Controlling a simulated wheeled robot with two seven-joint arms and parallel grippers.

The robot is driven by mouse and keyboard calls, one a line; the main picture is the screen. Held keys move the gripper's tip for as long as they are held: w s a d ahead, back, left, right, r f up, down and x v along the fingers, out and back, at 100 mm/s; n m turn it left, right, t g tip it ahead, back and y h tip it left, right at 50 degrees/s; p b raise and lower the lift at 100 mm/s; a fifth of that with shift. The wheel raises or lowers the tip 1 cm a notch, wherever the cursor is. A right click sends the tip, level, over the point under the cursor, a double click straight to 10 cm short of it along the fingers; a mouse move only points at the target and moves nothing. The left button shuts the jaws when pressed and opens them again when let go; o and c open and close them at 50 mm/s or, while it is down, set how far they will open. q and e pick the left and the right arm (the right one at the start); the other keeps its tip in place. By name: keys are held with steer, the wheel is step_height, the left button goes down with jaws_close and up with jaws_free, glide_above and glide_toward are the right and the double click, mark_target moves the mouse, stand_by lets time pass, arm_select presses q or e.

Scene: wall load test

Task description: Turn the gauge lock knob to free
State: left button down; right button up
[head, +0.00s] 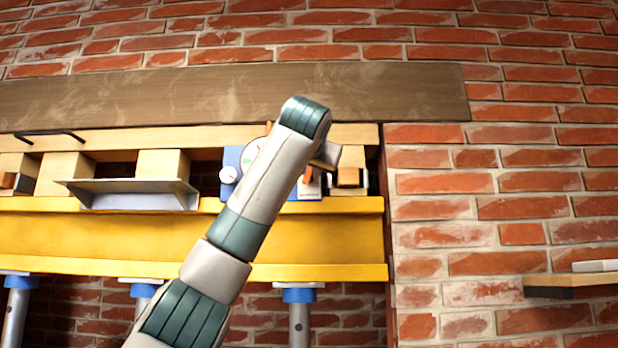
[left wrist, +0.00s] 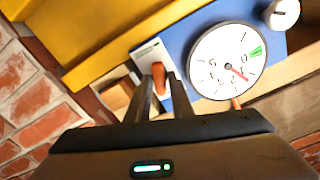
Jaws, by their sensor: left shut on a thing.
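The blue gauge panel (head: 231,158) sits on the yellow beam, mostly behind my left arm in the head view. In the left wrist view the panel (left wrist: 205,32) carries a round white dial (left wrist: 215,58) with a red needle and a green sector; the needle points away from the green. A small orange knob (left wrist: 158,73) stands in front of a white label plate (left wrist: 152,54). My left gripper (left wrist: 162,82) is shut on this orange knob, one finger on each side. A white round knob (left wrist: 284,14) is at the panel's other end. My right gripper is out of view.
The yellow beam (head: 120,233) runs below, on blue-topped props (head: 298,294). Wooden blocks (head: 65,174) and a grey angled plate (head: 130,187) are left of the panel. A wooden plank (head: 180,95) runs above. A small shelf (head: 570,279) is at right.

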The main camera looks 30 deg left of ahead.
arm_select(q)
steer(key=m, duration=0.2)
steer(key=shift+d+m, duration=0.1)
steer(key=shift+m, duration=0.2)
steer(key=m, duration=0.4)
steer(key=shift+f+m, duration=0.1)
steer(key=shift+m, duration=0.2)
steer(key=m, duration=0.3)
steer(key=shift+d+m, duration=0.1)
steer(key=shift+m, duration=0.2)
steer(key=shift+w+f+m, duration=0.1)
steer(key=shift+f+m, duration=0.05)
steer(key=shift+m, duration=1.45)
steer(key=c, duration=1.7)
jaws_free()
steer(key=shift+b, duration=0.3)
